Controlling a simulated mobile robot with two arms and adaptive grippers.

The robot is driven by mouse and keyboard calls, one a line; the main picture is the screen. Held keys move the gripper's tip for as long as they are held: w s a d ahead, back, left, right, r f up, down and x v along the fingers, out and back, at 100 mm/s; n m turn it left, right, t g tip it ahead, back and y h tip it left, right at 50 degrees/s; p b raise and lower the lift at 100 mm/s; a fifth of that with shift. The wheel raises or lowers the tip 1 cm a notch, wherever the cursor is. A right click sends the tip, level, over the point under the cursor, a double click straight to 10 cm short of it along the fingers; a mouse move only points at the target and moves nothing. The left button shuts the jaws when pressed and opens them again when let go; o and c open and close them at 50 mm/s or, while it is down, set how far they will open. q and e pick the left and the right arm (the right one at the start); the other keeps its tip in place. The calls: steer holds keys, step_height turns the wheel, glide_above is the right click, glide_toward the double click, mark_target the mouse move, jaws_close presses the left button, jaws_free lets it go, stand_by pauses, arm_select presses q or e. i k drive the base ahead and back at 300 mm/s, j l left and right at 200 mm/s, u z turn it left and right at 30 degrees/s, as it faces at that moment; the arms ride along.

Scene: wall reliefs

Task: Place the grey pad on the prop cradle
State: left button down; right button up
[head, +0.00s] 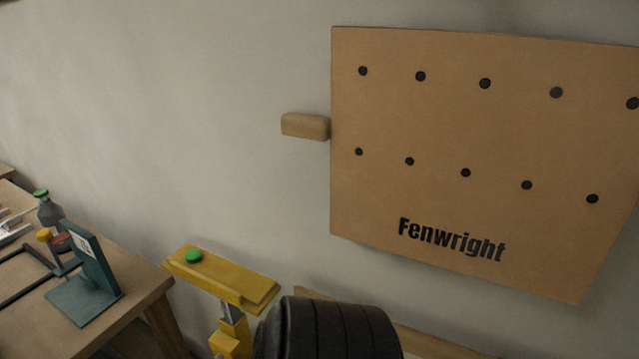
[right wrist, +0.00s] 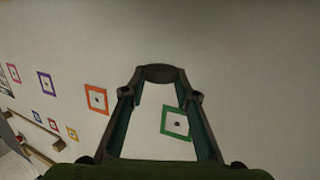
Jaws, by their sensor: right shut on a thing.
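In the right wrist view my right gripper (right wrist: 161,80) is shut on a dark, rounded piece, which looks like the grey pad (right wrist: 161,72). The pad spans the gap between the two fingertips, in front of a pale wall. In the head view a yellow post with a wide, slightly tilted yellow top (head: 232,280) stands near the wall at lower centre. It looks like the prop cradle. A green round knob (head: 193,257) sits on its left end. The pad and my right gripper do not show in the head view. My left gripper is in neither view.
A brown Fenwright board (head: 470,150) with dark holes hangs on the wall, a wooden block (head: 305,126) at its left edge. A wooden table (head: 130,262) at left holds a teal stand (head: 86,300) and a bottle (head: 49,212). Coloured square frames (right wrist: 175,124) mark the wall.

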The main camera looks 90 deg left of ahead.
mark_target(252, 274)
steer(key=i+u, duration=0.15)
steer(key=u, duration=1.3)
